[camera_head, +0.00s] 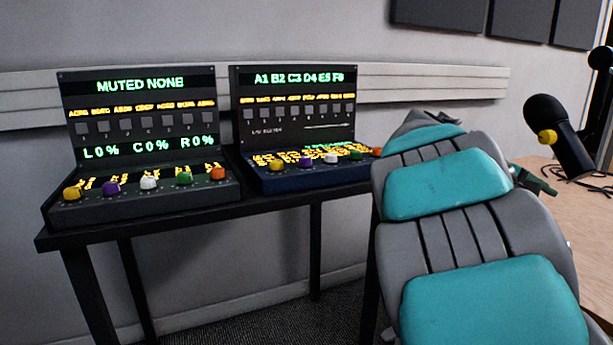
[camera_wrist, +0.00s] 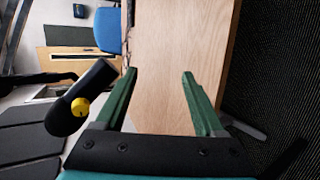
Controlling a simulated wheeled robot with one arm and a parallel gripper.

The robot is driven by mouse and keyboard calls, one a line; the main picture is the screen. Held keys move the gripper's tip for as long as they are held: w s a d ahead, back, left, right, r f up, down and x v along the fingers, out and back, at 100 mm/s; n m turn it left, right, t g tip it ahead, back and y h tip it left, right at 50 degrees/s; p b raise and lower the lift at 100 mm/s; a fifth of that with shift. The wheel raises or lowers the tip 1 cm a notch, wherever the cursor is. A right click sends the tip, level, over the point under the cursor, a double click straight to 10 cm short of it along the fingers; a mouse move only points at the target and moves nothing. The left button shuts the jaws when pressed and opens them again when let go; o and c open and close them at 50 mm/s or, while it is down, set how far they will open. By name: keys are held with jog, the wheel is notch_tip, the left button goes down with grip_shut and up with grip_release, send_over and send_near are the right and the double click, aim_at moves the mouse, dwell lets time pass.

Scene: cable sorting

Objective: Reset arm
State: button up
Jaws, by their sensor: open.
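My gripper (camera_wrist: 156,82) shows in the wrist view with its two green fingers spread apart and nothing between them. The wooden table top lies beyond the fingers. In the head view, my grey and teal arm fills the lower right, and a small green part of my gripper (camera_head: 532,180) shows past it, near the table's edge. The rest of the gripper is hidden behind the arm there.
Two consoles, left (camera_head: 140,150) and right (camera_head: 300,125), stand on a dark table (camera_head: 190,213). A blue chair (camera_wrist: 107,30) is beyond.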

jog(key=s+a+f+m+g+y, duration=0.1)
jog(key=s+a+f+y, duration=0.5)
jog(key=s+a+f, duration=0.7)
jog(key=s+a+f+m+g+y, duration=0.1)
jog(key=s+a+f+y, duration=0.5)
jog(key=s+a+f, duration=0.7)
jog(key=s+a+g, duration=0.1)
jog(key=s+a, duration=0.2)
jog(key=s, duration=0.2)
jog(key=shift+f+y, duration=0.15)
jog(key=shift+y, duration=0.25)
